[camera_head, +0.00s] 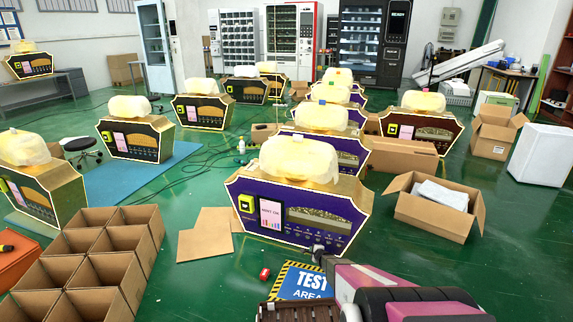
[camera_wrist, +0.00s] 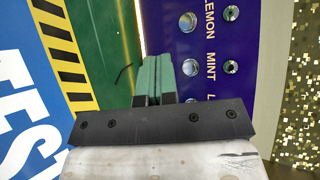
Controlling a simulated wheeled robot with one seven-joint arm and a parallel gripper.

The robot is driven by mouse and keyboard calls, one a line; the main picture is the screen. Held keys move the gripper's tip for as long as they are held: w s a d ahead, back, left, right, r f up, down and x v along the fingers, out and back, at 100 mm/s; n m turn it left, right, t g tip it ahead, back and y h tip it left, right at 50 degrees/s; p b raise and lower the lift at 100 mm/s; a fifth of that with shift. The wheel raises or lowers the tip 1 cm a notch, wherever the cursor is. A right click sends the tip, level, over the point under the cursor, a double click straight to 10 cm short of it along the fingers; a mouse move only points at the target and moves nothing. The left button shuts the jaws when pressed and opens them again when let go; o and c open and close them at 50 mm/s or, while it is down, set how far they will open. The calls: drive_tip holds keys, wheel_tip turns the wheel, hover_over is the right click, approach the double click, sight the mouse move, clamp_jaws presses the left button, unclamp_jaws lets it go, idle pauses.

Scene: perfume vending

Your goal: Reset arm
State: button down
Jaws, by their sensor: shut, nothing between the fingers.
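My gripper (camera_head: 318,252) is in front of the lower front panel of the nearest purple perfume machine (camera_head: 290,205) in the head view. In the wrist view my gripper's green fingers (camera_wrist: 157,68) are together with nothing between them. They are beside the purple panel (camera_wrist: 207,50), which carries round silver buttons and the words LEMON and MINT. I cannot tell whether the fingertips touch the panel. My arm reaches in from the bottom right of the head view.
A blue TEST AREA mat (camera_head: 305,284) and a small red object (camera_head: 264,273) lie on the green floor. Open cardboard boxes (camera_head: 105,265) stand at the left. Another open box (camera_head: 437,205) stands at the right. Several more machines stand behind.

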drive_tip(key=s+a+r+n+g+y, duration=0.2)
drive_tip(key=s+a+r+n, duration=0.25)
drive_tip(key=r, duration=0.45)
drive_tip(key=s+a+r+n+g+y, duration=0.1)
drive_tip(key=s+a+r+n+g, duration=0.2)
drive_tip(key=s+r, duration=0.45)
drive_tip(key=s+a+r+n+g+y, duration=0.1)
drive_tip(key=s+a+r+n+y, duration=0.25)
drive_tip(key=r, duration=0.75)
drive_tip(key=s+d+r+n+g+h, duration=0.3)
drive_tip(key=s+r+h, duration=0.2)
drive_tip(key=s+r, duration=0.3)
drive_tip(key=s+d+r+n+g+h, duration=0.3)
drive_tip(key=s+r, duration=0.5)
drive_tip(key=s, duration=0.7)
drive_tip(key=shift+s+d+r+n+g+h, duration=0.3)
drive_tip(key=shift+s+d+n+h, duration=0.25)
drive_tip(key=shift+h, duration=0.5)
